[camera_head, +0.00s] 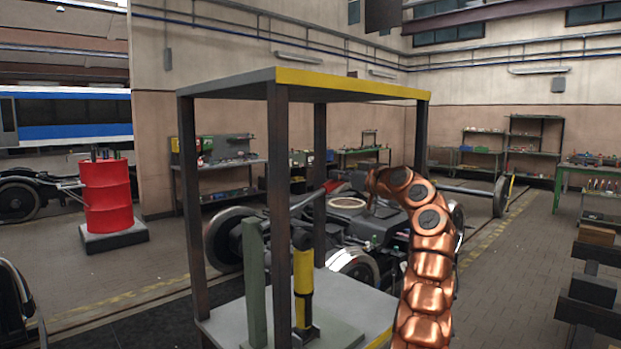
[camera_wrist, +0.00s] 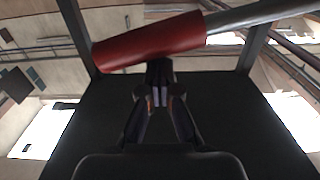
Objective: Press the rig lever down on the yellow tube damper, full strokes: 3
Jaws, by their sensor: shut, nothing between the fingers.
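In the wrist view the rig lever shows as a thick red grip (camera_wrist: 150,45) on a grey rod (camera_wrist: 265,14), slanting up to the right. My gripper (camera_wrist: 158,72) is shut and empty, its fingertips at the lower edge of the red grip. I cannot tell whether they touch it. In the head view my copper arm stands at the right of the rig, and my gripper cannot be made out there.
The rig has dark posts (camera_head: 279,200), a roof with a yellow edge (camera_head: 350,84) and a pale base plate (camera_head: 228,322). A bogie with wheels (camera_head: 355,265) stands behind it. A red drum (camera_head: 107,190) is at the left. The floor at the right is partly clear.

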